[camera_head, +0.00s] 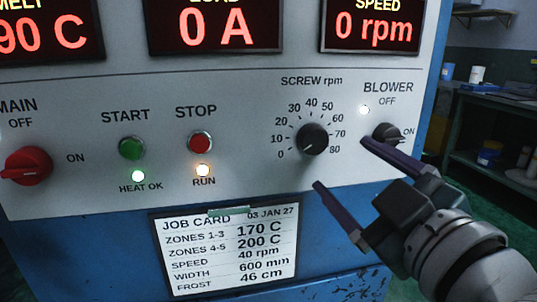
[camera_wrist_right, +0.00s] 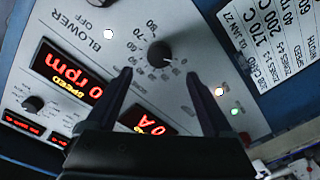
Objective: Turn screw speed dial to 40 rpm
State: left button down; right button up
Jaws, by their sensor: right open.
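The black screw speed dial (camera_head: 313,139) sits on the grey panel, ringed by numbers from 0 to 80. Its white pointer line aims down-left, near 0. The speed display (camera_head: 374,27) reads 0 rpm. My right gripper (camera_head: 341,163) is open and empty, its fingers pointing at the panel just below and right of the dial. In the right wrist view the dial (camera_wrist_right: 160,53) appears just beyond and between the open fingertips (camera_wrist_right: 160,75), with no visible contact. My left gripper is not in view.
The blower knob (camera_head: 386,133) is close to my upper right fingertip. The green start button (camera_head: 131,147), red stop button (camera_head: 200,142) and red main switch (camera_head: 28,166) lie left. A job card (camera_head: 228,245) below lists speed 40 rpm. Shelves (camera_head: 490,130) stand at right.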

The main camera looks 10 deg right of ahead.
aim_at(317, 143)
jog(key=w, duration=0.2)
jog(key=w+b, duration=0.1)
jog(key=w, duration=0.5)
jog(key=shift+a+b, duration=0.25)
jog(key=shift+b, duration=0.05)
jog(key=shift+w, duration=0.25)
jog(key=shift+c, duration=0.3)
jog(key=c, duration=1.3)
